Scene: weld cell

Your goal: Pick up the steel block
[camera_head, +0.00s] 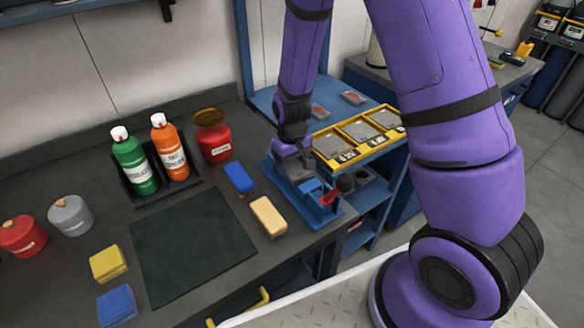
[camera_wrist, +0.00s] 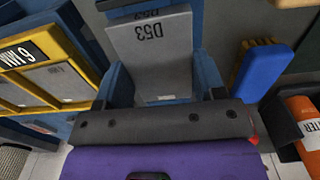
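My gripper (camera_head: 290,150) points down right over the vise.
A blue brush-like block (camera_head: 239,178) and a tan one (camera_head: 268,217) lie left of the vise. A red can (camera_head: 213,137) and a bottle rack (camera_head: 139,192) stand behind. A yellow-framed tray (camera_head: 337,163) lies close on the right. A dark mat (camera_head: 192,243) is bare.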

